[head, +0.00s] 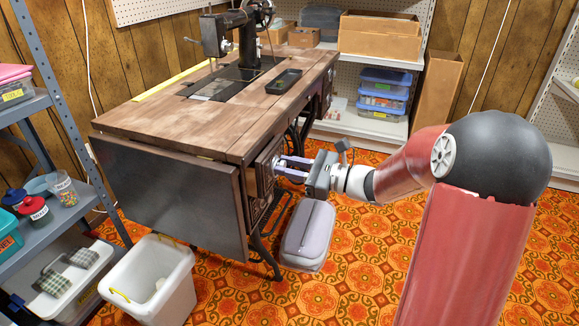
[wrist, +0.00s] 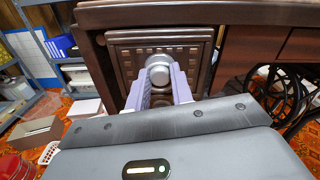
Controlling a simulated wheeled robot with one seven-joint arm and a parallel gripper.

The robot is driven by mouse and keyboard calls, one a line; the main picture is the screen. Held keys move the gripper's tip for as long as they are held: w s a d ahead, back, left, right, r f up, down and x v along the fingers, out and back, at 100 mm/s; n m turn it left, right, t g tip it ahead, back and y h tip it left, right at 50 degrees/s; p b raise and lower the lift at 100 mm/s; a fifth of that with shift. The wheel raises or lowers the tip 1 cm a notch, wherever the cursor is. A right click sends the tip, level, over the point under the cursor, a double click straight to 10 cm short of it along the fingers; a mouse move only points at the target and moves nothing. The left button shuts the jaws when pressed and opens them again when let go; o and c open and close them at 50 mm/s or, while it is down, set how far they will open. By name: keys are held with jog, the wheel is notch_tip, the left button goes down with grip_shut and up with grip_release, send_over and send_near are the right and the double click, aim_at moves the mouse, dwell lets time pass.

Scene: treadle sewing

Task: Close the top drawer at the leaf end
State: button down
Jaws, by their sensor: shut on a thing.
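The treadle sewing table (head: 190,115) stands in the middle with its leaf (head: 170,195) hanging down at the near end. The top drawer (head: 264,172) at the leaf end has a dark carved front, which also shows in the wrist view (wrist: 126,58). Its round metal knob (wrist: 159,70) sits between my fingertips. My gripper (head: 281,166) is shut on the knob, reaching it from the right. In the wrist view my gripper (wrist: 160,82) has its pale purple fingers on both sides of the knob.
A grey case (head: 308,236) stands on the floor below my gripper. A white bin (head: 152,280) stands before the leaf. A black tray (head: 284,81) lies on the tabletop near the sewing machine (head: 245,35). Patterned floor is open at the right of the table.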

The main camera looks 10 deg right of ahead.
jog(key=shift+a, duration=0.1)
jog(key=x, duration=0.4)
jog(key=shift+w+a, duration=0.1)
jog(key=shift+a, duration=0.05)
jog(key=shift+r, duration=0.1)
jog(key=c, duration=1.3)
grip_release()
jog(key=shift+a, duration=0.1)
jog(key=shift+o, duration=0.3)
jog(key=v, duration=0.7)
jog(key=shift+d, duration=0.4)
